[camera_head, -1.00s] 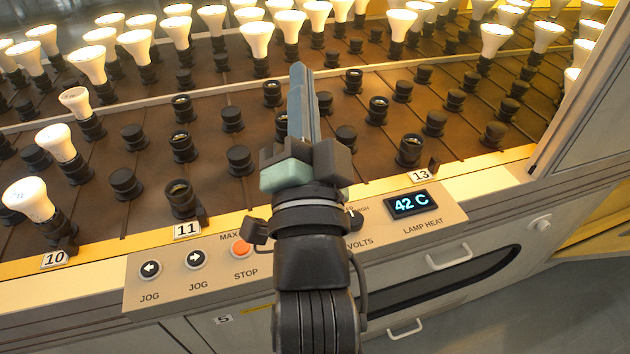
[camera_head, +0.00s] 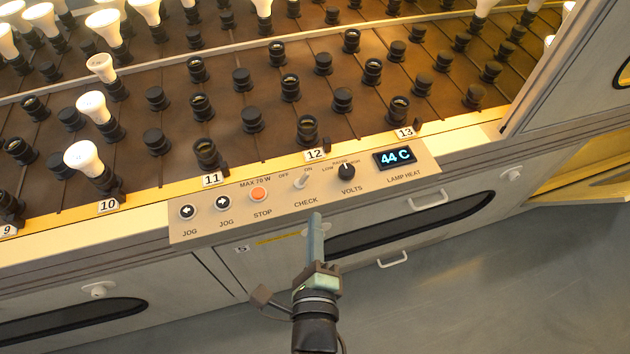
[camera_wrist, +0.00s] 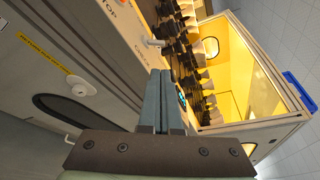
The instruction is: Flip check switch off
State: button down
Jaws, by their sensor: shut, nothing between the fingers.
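The check switch (camera_head: 300,182) is a small pale toggle on the beige control panel (camera_head: 225,229), between the STOP button and the VOLTS knob. Its lever seems to lean towards the ON mark, but it is too small to be sure. In the wrist view the switch (camera_wrist: 154,43) shows as a white lever just beyond the fingertips. My gripper (camera_head: 315,218) is shut and empty, its blue-grey fingers together, pointing up at the panel's front edge just below the CHECK label. It appears apart from the switch. The closed fingers also show in the wrist view (camera_wrist: 158,76).
An orange STOP button (camera_head: 259,194), two black JOG buttons (camera_head: 222,202) and a black VOLTS knob (camera_head: 347,171) share the panel. The lamp heat display (camera_head: 395,158) reads 44 C. Behind lies a rack of sockets, some with lit bulbs (camera_head: 84,157). Open floor (camera_head: 480,260) lies right.

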aim_at(315, 190)
jog(key=w, duration=0.3)
jog(key=w+f+b, duration=0.1)
jog(key=w, duration=0.6)
jog(key=shift+a+f, duration=0.1)
jog(key=shift+f, duration=0.2)
jog(key=shift+f+b, duration=0.1)
jog(key=shift+b, duration=0.65)
